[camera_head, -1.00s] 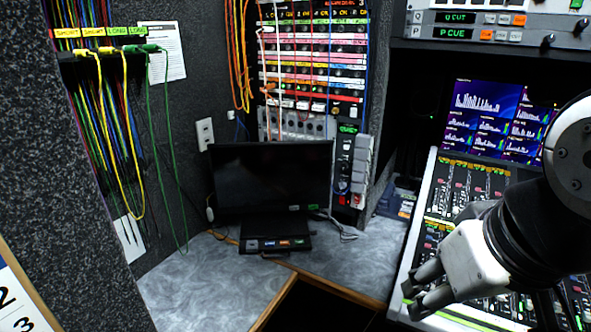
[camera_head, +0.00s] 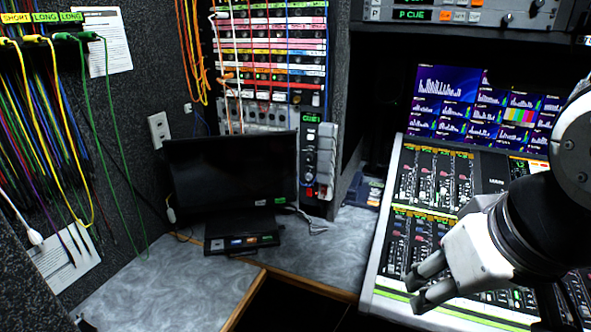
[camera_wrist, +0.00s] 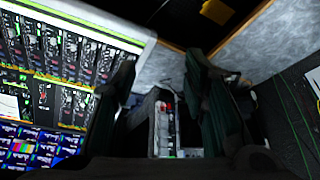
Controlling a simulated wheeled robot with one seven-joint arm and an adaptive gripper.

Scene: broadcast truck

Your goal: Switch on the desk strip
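No part is plainly labelled as the desk strip. A narrow upright unit (camera_head: 309,165) with a green display, knobs and small red parts stands at the back of the desk, right of the black monitor. A similar narrow panel with red parts (camera_wrist: 166,125) shows between my fingers in the wrist view. I cannot tell whether either is the desk strip or whether it is on. My gripper (camera_head: 424,284) is over the front left of the mixing console, apart from the upright unit. In the wrist view its dark fingers (camera_wrist: 163,95) stand apart with nothing held.
The monitor (camera_head: 231,177) and a small black box with lit buttons (camera_head: 241,243) stand on the grey desk (camera_head: 165,285). The mixing console (camera_head: 430,190) fills the right. A wall socket (camera_head: 158,130) is behind, with hanging cables at left. A dark gap lies before the desk.

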